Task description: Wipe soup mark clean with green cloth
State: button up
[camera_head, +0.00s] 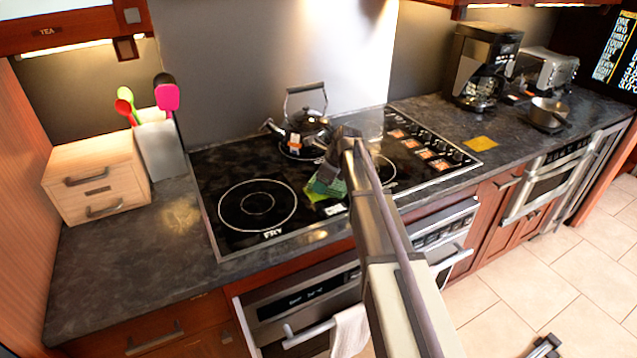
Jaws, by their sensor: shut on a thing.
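The green cloth (326,188) is at the middle of the black stovetop (300,232), just left of my arm's end. My gripper (334,172) is over the stovetop and shut on the cloth; its fingers are partly hidden by my arm. The cloth is low, at or close to the glass; I cannot tell whether it touches. I cannot make out a soup mark; it may be hidden under the cloth or behind my arm.
A kettle (305,127) stands close behind the cloth. A yellow square (481,143) lies on the counter at right, near the coffee maker (482,68). A utensil holder (161,145) and wooden drawer box (96,184) stand at left. The front-left counter is clear.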

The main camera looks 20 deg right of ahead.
aim_at(298, 194)
jog(key=shift+w+d, duration=0.2)
jog(key=shift+d, duration=0.7)
jog(key=shift+w+d+f, duration=0.1)
jog(key=shift+w+d, duration=0.1)
jog(key=shift+d, duration=0.9)
jog(key=shift+s+a, duration=0.2)
jog(key=shift+a, duration=0.25)
jog(key=shift+s+a, duration=0.2)
jog(key=shift+a, duration=1.5)
jog(key=shift+s+a, duration=0.2)
jog(key=shift+a, duration=0.55)
jog(key=shift+s+a, duration=0.2)
jog(key=shift+a, duration=0.5)
jog(key=shift+s+a, duration=0.2)
jog(key=shift+a, duration=0.55)
jog(key=shift+s+a, duration=0.15)
jog(key=shift+a, duration=1.25)
